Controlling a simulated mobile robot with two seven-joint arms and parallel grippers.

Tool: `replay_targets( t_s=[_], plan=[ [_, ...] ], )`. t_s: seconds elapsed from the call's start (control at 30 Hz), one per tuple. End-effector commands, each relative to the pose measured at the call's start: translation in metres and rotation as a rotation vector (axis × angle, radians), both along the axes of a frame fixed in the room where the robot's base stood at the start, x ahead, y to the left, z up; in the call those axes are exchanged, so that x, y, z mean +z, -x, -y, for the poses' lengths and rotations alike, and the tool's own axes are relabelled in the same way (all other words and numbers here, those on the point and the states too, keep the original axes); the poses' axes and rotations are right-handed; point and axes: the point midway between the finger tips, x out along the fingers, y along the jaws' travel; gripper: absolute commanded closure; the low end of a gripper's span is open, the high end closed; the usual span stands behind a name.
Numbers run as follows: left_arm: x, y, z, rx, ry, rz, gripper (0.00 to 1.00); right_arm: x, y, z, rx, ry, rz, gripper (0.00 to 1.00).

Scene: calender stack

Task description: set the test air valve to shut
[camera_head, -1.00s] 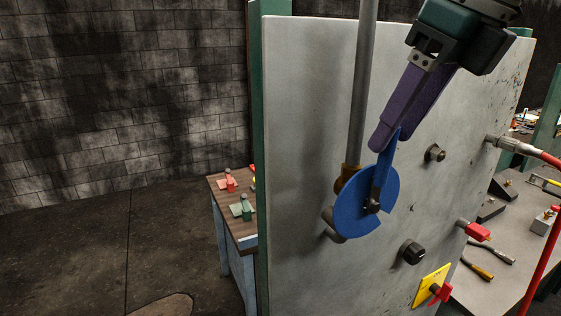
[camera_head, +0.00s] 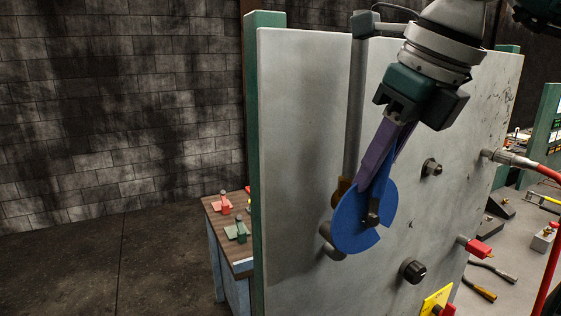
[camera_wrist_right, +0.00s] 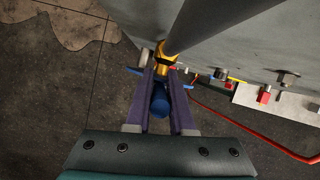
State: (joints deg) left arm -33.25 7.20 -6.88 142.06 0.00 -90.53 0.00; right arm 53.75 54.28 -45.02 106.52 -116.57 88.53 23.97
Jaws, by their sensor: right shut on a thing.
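The test air valve (camera_head: 353,222) is on the grey panel, at the lower end of a vertical pipe. It shows as a blue disc with a notch at its lower right and a dark hub. Its blue lever rises from the hub, leaning a little right of vertical. My right gripper (camera_head: 368,178) has its purple fingers shut on the lever, just above the hub, and hides part of it. In the right wrist view, a blue rounded part (camera_wrist_right: 160,100) lies between the fingers (camera_wrist_right: 160,76). My left gripper is not in view.
The panel (camera_head: 310,120) carries a dark knob (camera_head: 412,271), a bolt-like fitting (camera_head: 431,168), a red-handled fitting (camera_head: 477,247) and a yellow plate (camera_head: 436,300). A red hose (camera_head: 546,170) runs at the right. A bench (camera_head: 224,235) with small parts stands behind the left edge.

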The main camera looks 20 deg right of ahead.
Motion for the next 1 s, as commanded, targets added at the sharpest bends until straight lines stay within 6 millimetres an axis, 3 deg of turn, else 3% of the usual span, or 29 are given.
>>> replay_targets(
  t_s=[0.1,1.0],
  plan=[
    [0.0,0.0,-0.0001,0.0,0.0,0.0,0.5,0.0001,0.0,0.0,0.0,0.0,0.0,1.0],
    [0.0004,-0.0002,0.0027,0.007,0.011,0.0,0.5,0.0003,0.0,-0.0001,0.0,0.0,0.0,1.0]
  ],
)
